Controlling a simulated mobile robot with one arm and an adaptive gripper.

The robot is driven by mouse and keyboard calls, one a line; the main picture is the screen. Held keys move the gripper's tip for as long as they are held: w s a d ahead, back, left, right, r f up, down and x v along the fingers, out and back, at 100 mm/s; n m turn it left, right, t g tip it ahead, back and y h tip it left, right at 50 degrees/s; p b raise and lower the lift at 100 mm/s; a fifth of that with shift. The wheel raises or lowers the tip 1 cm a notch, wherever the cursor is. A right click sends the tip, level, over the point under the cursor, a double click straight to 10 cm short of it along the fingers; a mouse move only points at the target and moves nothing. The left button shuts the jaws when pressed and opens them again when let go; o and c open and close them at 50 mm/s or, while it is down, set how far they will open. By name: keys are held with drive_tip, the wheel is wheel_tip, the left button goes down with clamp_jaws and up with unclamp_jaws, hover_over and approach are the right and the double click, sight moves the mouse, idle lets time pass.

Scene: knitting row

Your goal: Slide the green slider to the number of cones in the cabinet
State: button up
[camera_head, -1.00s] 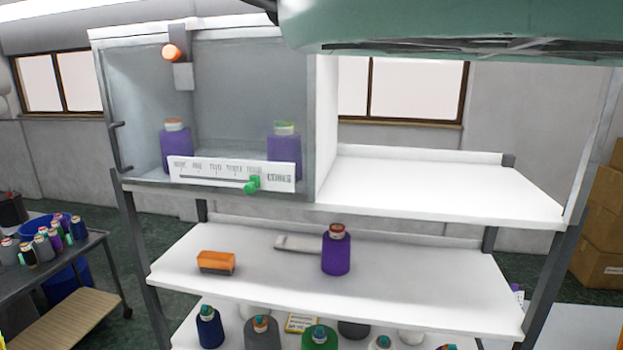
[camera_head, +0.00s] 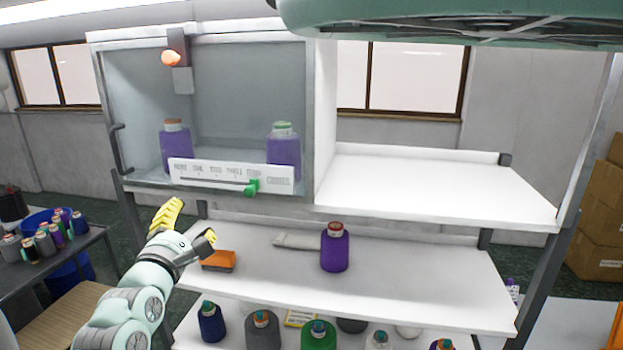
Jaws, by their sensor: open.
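The green slider (camera_head: 252,188) sits near the right end of its track on a white label panel (camera_head: 215,174) at the cabinet's lower front edge. The panel carries several blurred marks, and the slider is below the last one before the word at the right. The glass-fronted cabinet (camera_head: 230,90) holds two purple cones, one at left (camera_head: 176,145) and one at right (camera_head: 284,148). My gripper (camera_head: 190,222) is open and empty, with yellow finger pads. It is in front of the shelves, below and left of the slider, and apart from it.
A purple cone (camera_head: 334,248), an orange brush-like block (camera_head: 219,260) and a grey flat item (camera_head: 297,241) lie on the middle shelf (camera_head: 420,285). Several cones stand on the bottom shelf. An orange lamp (camera_head: 170,58) is inside the cabinet. The right upper shelf (camera_head: 430,185) is empty.

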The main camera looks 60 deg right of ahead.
sight(248, 193)
drive_tip(key=d+g, duration=0.1)
drive_tip(key=d, duration=0.3)
drive_tip(key=d+f+g, duration=0.1)
drive_tip(key=d, duration=0.7)
drive_tip(key=shift+w+d+f+g, duration=0.15)
drive_tip(key=shift+w+d+g, duration=0.15)
drive_tip(key=shift+d+g, duration=0.1)
drive_tip(key=shift+d+f, duration=0.15)
drive_tip(key=shift+d, duration=0.45)
drive_tip(key=shift+w+d, duration=0.3)
drive_tip(key=shift+d, duration=0.15)
drive_tip(key=shift+w+d+r, duration=0.15)
drive_tip(key=shift+r, duration=0.1)
drive_tip(key=shift+w+d+f+b, duration=0.2)
drive_tip(key=shift+d+f+b, duration=0.15)
drive_tip(key=shift+b, duration=0.7)
drive_tip(key=shift+w+d+r+b, duration=0.1)
drive_tip(key=shift+w+d+b, duration=0.15)
drive_tip(key=shift+d+b, duration=0.7)
drive_tip(key=shift+a+r+b, duration=0.1)
drive_tip(key=shift+r+b, duration=0.1)
drive_tip(key=shift+b, duration=0.3)
drive_tip(key=shift+o, duration=0.3)
drive_tip(key=shift+w, duration=0.1)
